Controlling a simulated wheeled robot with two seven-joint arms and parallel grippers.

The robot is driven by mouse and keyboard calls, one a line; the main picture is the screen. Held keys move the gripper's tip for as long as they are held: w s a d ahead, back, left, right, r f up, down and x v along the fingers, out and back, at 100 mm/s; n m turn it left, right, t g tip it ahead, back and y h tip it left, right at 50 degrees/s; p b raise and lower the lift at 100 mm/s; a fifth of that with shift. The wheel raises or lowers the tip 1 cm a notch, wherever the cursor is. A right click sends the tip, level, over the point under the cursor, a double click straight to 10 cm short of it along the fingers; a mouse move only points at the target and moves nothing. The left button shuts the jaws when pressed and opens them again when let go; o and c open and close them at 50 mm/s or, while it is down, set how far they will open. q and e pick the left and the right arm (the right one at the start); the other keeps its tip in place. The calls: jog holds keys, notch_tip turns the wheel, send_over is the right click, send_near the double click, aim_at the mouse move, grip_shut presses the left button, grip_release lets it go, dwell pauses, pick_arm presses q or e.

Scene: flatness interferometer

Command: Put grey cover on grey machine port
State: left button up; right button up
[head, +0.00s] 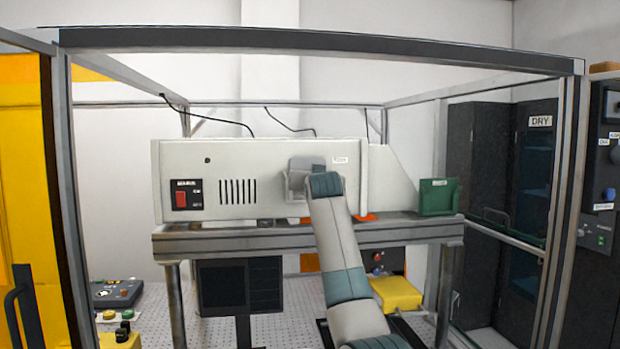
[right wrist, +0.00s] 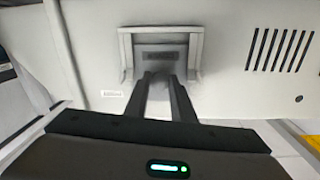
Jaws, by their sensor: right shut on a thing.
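The grey machine (head: 270,165) is a long pale box on a metal bench; its front face also fills the right wrist view (right wrist: 225,70). A light grey port frame (right wrist: 126,50) stands out from that face. The grey cover (right wrist: 160,57), a plate with a dark label, sits inside the frame's outline; I cannot tell whether it is fully seated. My right gripper (right wrist: 160,78) is shut on the cover's near side, its fingers close together. In the head view my right wrist hides the gripper and part of the port area (head: 302,170). My left gripper is not in view.
A metal frame (head: 320,45) surrounds the bench (head: 230,243). A green box (head: 438,197) stands at the bench's right end. A dark monitor (head: 240,285) and a yellow box (head: 396,294) are below. A yellow panel (head: 25,190) is at left, a dark cabinet (head: 535,150) at right.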

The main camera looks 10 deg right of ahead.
jog(key=shift+f+b, duration=0.3)
jog(key=shift+f, duration=0.45)
jog(key=o, duration=1)
jog(key=shift+o, duration=0.2)
jog(key=shift+s, duration=0.15)
jog(key=s+a+b, duration=0.1)
jog(key=s+b, duration=0.8)
jog(key=s, duration=0.8)
jog(key=shift+a+r, duration=0.15)
jog(key=shift+a, duration=0.15)
